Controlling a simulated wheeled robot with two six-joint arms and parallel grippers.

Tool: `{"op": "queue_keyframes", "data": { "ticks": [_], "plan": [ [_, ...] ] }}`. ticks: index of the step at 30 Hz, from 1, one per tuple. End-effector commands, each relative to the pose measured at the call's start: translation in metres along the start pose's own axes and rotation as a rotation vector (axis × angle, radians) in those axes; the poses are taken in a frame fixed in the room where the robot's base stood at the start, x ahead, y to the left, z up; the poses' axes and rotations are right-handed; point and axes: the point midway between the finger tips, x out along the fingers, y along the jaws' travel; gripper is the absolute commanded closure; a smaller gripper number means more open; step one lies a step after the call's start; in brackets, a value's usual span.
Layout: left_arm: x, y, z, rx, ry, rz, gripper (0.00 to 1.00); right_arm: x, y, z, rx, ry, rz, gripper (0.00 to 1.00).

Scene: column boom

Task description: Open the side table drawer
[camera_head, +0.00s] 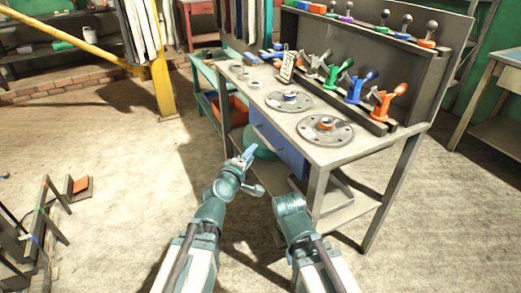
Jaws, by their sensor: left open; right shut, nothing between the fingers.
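The side table is a grey metal workbench (335,152) right of centre. Its blue drawer (285,150) sits under the top on the side facing me and looks shut; a thin dark handle (266,137) shows on its front. My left gripper (252,172) is open and empty, just left of and below the drawer front, with one bluish finger pointing up towards it. I cannot tell whether it touches. My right arm's wrist (290,204) ends below the drawer, near the bench leg; the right fingers are hidden.
On the bench top are two round metal discs (289,101) and a rack of coloured clamps (355,88). A teal cart with an orange bin (238,110) stands behind left. A yellow post (162,85) and metal frames (40,225) are at left; the floor between is clear.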

Motion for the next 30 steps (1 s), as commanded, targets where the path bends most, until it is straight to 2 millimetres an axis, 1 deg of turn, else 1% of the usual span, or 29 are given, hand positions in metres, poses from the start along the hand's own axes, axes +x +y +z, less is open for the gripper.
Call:
{"op": "queue_keyframes", "data": {
  "ticks": [1, 4, 8, 11, 14, 24, 30],
  "plan": [
    [0.001, -0.005, -0.005, -0.023, 0.021, 0.013, 0.55, 0.008, -0.001, 0.000, 0.000, 0.000, 0.000, 1.00],
    [0.001, -0.003, -0.011, -0.048, 0.044, 0.029, 0.55, 0.009, -0.001, -0.001, 0.000, 0.000, 0.000, 1.00],
    [0.002, -0.002, -0.012, -0.053, 0.047, 0.031, 0.55, 0.008, -0.001, 0.000, 0.000, 0.000, 0.000, 1.00],
    [0.008, -0.002, -0.013, -0.052, 0.046, 0.031, 0.55, 0.009, -0.001, -0.001, 0.000, 0.000, 0.000, 1.00],
    [0.023, -0.002, -0.013, -0.052, 0.046, 0.031, 0.55, 0.011, -0.001, -0.001, 0.000, 0.000, 0.001, 1.00],
    [0.093, 0.000, -0.016, -0.049, 0.045, 0.030, 0.55, 0.021, -0.002, -0.001, -0.001, 0.000, 0.002, 1.00],
    [0.122, 0.001, -0.018, -0.049, 0.045, 0.030, 0.55, 0.025, -0.002, -0.002, -0.001, 0.000, 0.003, 1.00]
  ]
}}
